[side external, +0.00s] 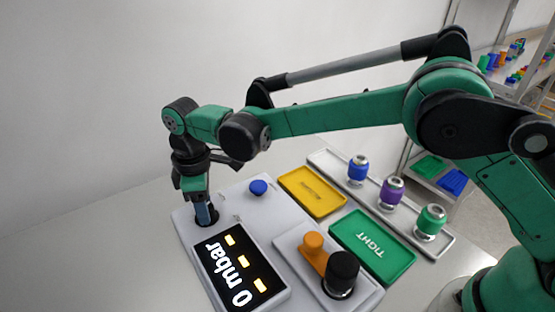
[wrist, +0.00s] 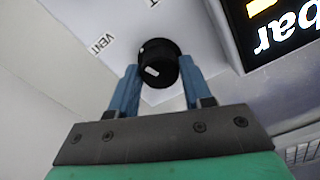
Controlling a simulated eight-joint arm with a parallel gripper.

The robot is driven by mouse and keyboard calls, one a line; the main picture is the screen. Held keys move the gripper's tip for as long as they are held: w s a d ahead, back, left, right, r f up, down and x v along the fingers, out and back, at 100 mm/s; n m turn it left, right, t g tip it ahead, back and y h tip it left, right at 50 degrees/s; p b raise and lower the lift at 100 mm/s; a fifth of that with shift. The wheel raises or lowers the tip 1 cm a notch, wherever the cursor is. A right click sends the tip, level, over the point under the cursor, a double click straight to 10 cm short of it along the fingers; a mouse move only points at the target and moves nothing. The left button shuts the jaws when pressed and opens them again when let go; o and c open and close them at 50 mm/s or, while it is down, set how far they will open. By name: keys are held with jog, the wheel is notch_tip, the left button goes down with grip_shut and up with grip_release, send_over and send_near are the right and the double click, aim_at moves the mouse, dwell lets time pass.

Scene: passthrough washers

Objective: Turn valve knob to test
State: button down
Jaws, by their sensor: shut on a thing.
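The valve knob (wrist: 158,57) is black and round with a small white mark on its side, and stands on the light panel. My gripper (wrist: 158,70) has its two blue fingers on either side of the knob, shut on it. A label reading VENT (wrist: 102,43) is printed on the panel to the knob's upper left. Another label (wrist: 151,2) is cut off at the top edge. In the side external view, my gripper (side external: 205,212) points down at the panel's far left, and its fingers mostly hide the knob. I cannot tell which label the knob points to.
A black display (side external: 238,268) reads 0 mbar, beside a blue button (side external: 258,187). A yellow tray (side external: 312,190) and a green TIGHT tray (side external: 372,245) are empty. Blue (side external: 358,169), purple (side external: 391,193) and green (side external: 430,221) parts stand behind. An orange-and-black fixture (side external: 341,272) stands in front.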

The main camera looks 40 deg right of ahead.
jog(key=m, duration=1.2)
jog(key=shift+m, duration=0.4)
dwell(0.3)
jog(key=shift+c, duration=1.8)
grip_release()
jog(key=shift+r, duration=2.85)
